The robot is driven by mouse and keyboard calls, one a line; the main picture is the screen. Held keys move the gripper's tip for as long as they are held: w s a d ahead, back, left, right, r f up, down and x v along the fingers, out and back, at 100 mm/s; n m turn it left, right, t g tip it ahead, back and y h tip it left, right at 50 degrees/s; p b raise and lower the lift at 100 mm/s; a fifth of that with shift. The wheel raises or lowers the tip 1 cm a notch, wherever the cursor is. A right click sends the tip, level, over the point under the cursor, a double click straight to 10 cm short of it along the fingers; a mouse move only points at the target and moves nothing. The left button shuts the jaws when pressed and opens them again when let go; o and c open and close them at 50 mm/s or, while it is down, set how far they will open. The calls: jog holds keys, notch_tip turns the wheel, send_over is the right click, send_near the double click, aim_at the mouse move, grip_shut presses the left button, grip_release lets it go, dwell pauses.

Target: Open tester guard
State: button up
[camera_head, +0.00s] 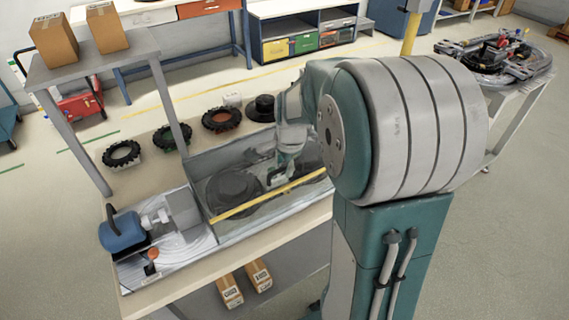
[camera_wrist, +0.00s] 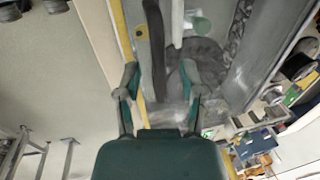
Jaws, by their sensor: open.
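The tester guard (camera_head: 225,222) is a clear cover with a yellow front edge on the bench, and looks closed. A dark round part shows through it. A dark handle (camera_head: 262,178) shows near the yellow edge in the head view. My gripper (camera_wrist: 161,78) has its two fingers spread, with nothing held between them. In the wrist view, the dark handle bar (camera_wrist: 156,45) lies ahead of the fingers, beside the yellow edge (camera_wrist: 123,40). Contact cannot be told. In the head view my arm partly hides the right end of the guard.
A blue motor (camera_head: 122,232) and an orange-topped knob (camera_head: 152,255) are left of the guard. Several toothed rings, such as the red-marked one (camera_head: 221,118), lie behind it. A shelf (camera_head: 90,65) with two cartons stands at back left. Small boxes (camera_head: 230,290) sit below the bench top.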

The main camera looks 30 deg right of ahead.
jog(key=shift+c, duration=0.3)
grip_shut()
jog(key=shift+w+r, duration=0.1)
jog(key=shift+r, duration=0.1)
